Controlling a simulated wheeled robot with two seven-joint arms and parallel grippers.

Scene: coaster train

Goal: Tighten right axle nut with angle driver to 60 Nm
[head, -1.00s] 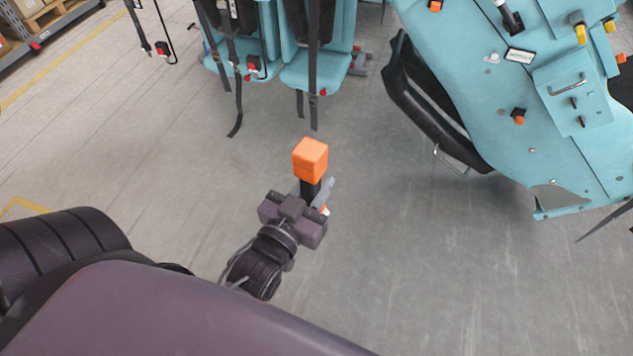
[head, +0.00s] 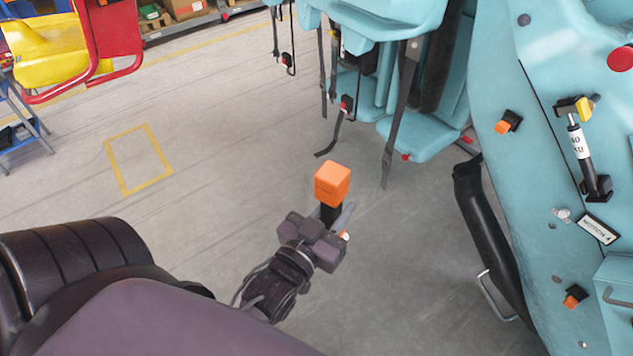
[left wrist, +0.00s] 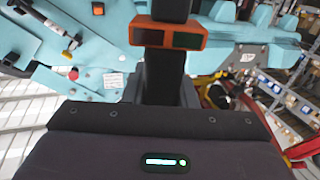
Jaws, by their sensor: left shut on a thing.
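My left gripper (head: 334,226) is shut on the angle driver, gripping its dark handle. The driver's orange block (head: 332,184) sticks up above the jaws, over bare floor. In the left wrist view the driver (left wrist: 168,37) shows an orange-framed part on a dark column, close to the camera. Its working end is mostly hidden by the gripper in the head view. I cannot make out the right axle nut in either view. My right gripper is not in view.
The turquoise coaster car (head: 560,170) with hanging straps and a black bar (head: 487,240) stands at the right. A yellow body with a red frame (head: 112,35) hangs into the upper left, beside a blue rack (head: 20,125). Grey floor lies clear between.

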